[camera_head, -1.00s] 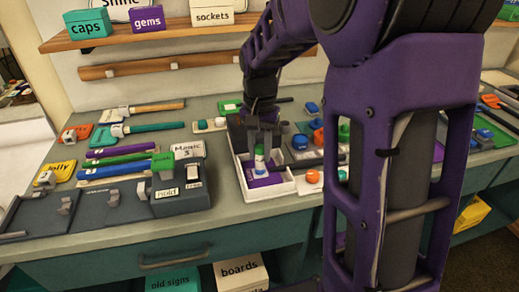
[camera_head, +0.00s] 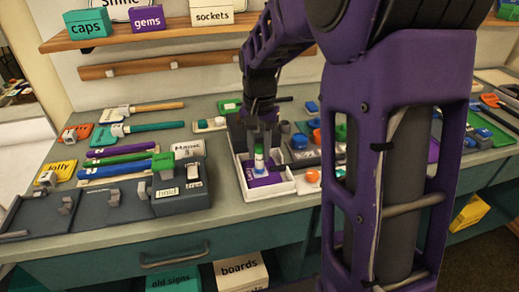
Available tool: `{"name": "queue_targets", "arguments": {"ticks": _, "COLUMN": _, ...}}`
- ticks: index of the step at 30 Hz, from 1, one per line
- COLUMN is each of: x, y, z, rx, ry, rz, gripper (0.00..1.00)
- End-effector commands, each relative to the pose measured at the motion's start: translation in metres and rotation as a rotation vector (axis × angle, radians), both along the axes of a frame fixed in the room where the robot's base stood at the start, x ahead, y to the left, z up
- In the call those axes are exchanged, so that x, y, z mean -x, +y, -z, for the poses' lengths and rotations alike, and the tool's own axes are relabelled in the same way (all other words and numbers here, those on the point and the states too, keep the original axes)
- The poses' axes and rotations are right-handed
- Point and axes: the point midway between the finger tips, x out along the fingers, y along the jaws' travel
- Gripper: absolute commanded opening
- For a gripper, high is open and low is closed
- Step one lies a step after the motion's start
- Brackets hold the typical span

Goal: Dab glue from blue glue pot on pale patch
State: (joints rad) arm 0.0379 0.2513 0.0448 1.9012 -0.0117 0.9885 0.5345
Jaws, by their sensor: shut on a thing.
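My gripper (camera_head: 262,138) points down over a white open-topped tray (camera_head: 285,188) at the middle of the bench. It is shut on a small upright stick (camera_head: 259,158) with green and white parts. The stick's lower end meets something blue and pale inside the tray, beside a purple piece (camera_head: 265,181). I cannot tell whether it touches. A blue pot (camera_head: 299,141) stands on a dark board right of the tray, near an orange one (camera_head: 317,136). I cannot tell which blue thing is the glue pot. The pale patch is not clear.
A dark grey holder marked "hold" (camera_head: 182,202) stands left of the tray. Several coloured-handled tools (camera_head: 125,158) lie further left. My arm hides much of the bench on the right. A shelf (camera_head: 150,38) with labelled boxes hangs behind.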

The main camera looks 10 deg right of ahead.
Motion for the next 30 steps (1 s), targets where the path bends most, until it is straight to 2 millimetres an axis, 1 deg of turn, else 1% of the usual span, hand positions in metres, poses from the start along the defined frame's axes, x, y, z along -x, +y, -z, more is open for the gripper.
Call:
{"name": "queue_targets", "arguments": {"ticks": 12, "x": 0.010, "y": 0.000, "z": -0.001, "rx": 0.000, "ry": 0.001, "rz": 0.000, "gripper": 0.00}}
{"name": "queue_targets", "arguments": {"ticks": 25, "x": 0.000, "y": 0.000, "z": 0.000, "rx": 0.000, "ry": 0.001, "rz": -0.001, "gripper": 0.00}}
{"name": "queue_targets", "arguments": {"ticks": 30, "x": -0.001, "y": 0.000, "z": 0.000, "rx": 0.000, "ry": 0.000, "rz": 0.000, "gripper": 0.00}}
